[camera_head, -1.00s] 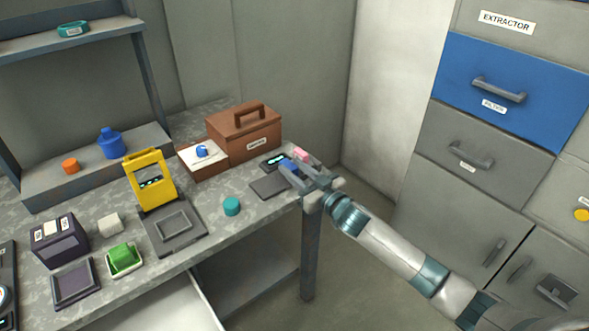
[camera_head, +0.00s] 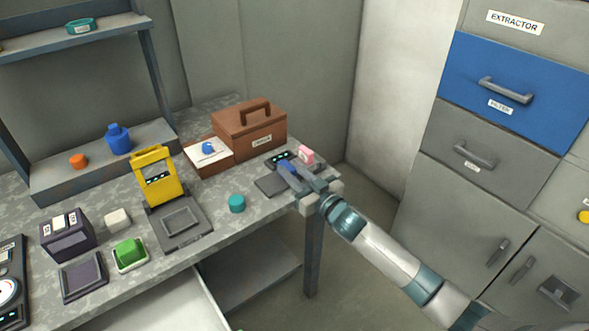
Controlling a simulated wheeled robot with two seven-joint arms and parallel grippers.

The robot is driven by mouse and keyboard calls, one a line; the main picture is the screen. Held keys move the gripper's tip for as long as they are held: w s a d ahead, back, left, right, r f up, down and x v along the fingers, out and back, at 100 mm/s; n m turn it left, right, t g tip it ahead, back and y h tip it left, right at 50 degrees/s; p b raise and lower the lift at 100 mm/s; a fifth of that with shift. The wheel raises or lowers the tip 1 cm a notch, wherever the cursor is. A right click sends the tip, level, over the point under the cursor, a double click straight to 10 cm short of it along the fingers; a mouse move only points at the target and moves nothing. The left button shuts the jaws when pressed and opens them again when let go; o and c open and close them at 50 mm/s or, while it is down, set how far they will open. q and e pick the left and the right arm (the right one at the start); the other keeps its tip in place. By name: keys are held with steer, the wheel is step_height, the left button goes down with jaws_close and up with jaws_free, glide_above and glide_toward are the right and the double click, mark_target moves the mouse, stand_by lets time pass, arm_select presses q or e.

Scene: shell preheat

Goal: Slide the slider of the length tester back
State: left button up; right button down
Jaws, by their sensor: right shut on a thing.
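The length tester seems to be the low dark device at the right end of the bench. It has a small lit display (camera_head: 279,159) at the back and a flat dark plate (camera_head: 270,187) at the front. My right gripper (camera_head: 287,171) reaches over its right side from the lower right. It is shut on a small blue part (camera_head: 290,167), which seems to be the slider. The fingers hide most of this part and its track. A pink block (camera_head: 306,154) sits just behind the gripper. My left gripper is not in view.
A brown lidded box (camera_head: 245,132) stands behind and left of the device. Drawers and cabinets (camera_head: 470,145) stand at the right. The floor between is clear.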

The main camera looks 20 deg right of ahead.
steer(key=c, duration=1.8)
jaws_free()
steer(key=shift+s+a, duration=0.1)
steer(key=shift+a, duration=0.15)
steer(key=shift+o, duration=0.2)
steer(key=shift+v, duration=0.85)
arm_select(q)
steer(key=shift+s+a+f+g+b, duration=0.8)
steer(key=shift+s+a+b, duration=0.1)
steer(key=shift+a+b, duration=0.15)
arm_select(e)
steer(key=v, duration=1.5)
steer(key=shift+s, duration=0.35)
steer(key=shift+d, duration=0.15)
